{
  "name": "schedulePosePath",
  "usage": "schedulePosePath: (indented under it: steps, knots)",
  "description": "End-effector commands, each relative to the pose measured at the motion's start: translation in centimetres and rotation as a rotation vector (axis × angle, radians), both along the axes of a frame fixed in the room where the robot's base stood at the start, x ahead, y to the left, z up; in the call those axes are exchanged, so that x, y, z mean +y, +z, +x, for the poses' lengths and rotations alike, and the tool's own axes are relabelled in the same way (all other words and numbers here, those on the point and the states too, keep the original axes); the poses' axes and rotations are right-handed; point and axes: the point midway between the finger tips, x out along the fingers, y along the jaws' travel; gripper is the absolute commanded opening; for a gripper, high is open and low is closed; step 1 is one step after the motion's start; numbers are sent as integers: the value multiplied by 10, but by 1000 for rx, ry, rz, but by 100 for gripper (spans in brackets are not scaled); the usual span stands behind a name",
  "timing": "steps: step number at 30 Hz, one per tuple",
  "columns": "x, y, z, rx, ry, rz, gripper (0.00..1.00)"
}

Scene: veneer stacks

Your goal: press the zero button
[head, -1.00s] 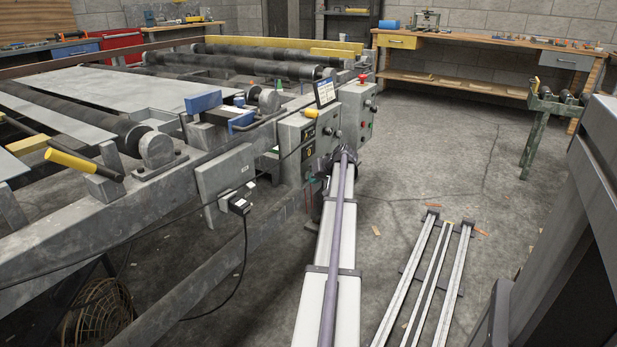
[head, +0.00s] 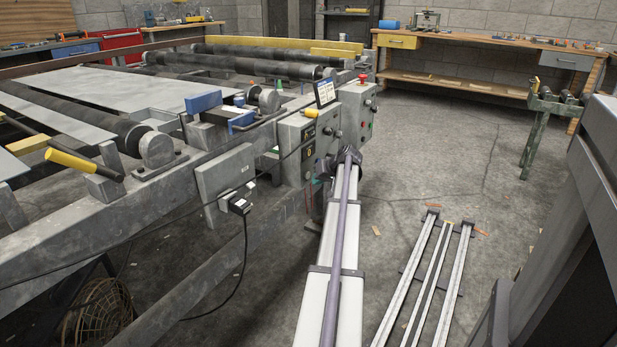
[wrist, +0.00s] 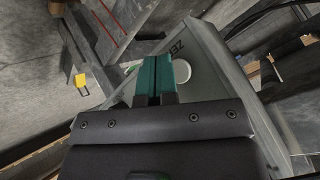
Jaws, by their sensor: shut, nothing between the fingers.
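My gripper (wrist: 155,65) shows in the wrist view with its two teal fingers shut together and nothing between them. A pale round button (wrist: 182,72) sits on the face of a grey box (wrist: 205,62), just right of the fingertips. Dark letters, partly readable as "ZE", stand beside the button, so it appears to be the zero button. The fingertips overlap the box face left of the button; I cannot tell whether they touch it. In the head view my arm reaches toward the machine's side, and the gripper is not clear there.
Grey control boxes (head: 296,140) with buttons and a small screen (head: 325,92) stand on the machine frame. A cable (head: 245,265) hangs from a junction box. Rails (head: 428,275) lie on the floor to the right. The floor beyond is open.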

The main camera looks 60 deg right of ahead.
Motion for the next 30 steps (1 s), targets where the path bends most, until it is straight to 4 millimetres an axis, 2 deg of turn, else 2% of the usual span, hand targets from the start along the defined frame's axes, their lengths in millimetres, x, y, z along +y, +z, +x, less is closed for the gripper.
schedulePosePath:
  steps: [8,22,30]
  knots:
    - [0,0,-2,0,0,0,0]
    - [1,0,-46,0,-1,1,0]
    - [0,0,-50,0,0,0,0]
